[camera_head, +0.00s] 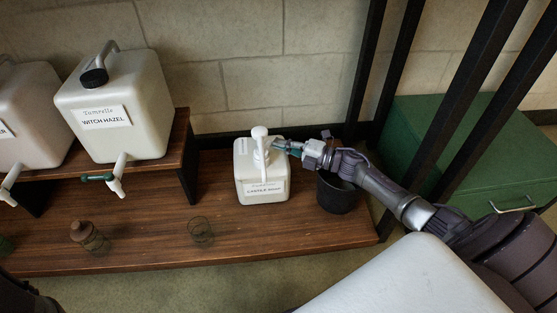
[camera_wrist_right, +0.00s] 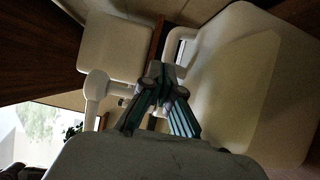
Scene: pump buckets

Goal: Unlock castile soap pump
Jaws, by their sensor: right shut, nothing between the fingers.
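The castile soap container (camera_head: 263,183) is a squarish white jug with a front label, upright on the low wooden shelf in the head view. Its white pump (camera_head: 260,134) stands up from the top. My right gripper (camera_head: 279,144) comes in from the right and is shut and empty. Its fingertips are close beside the pump, over the container's right side; I cannot tell whether they touch it. In the right wrist view the closed fingers (camera_wrist_right: 157,72) show in front of pale containers, but I cannot clearly tell which is which. My left gripper is not in view.
A white witch hazel container (camera_head: 146,133) with a spigot stands on a raised wooden shelf to the left. A dark bucket (camera_head: 336,194) is right of the soap, under my right arm. Black posts and a green cabinet (camera_head: 425,150) stand right. A brown bottle (camera_head: 88,238) stands front left.

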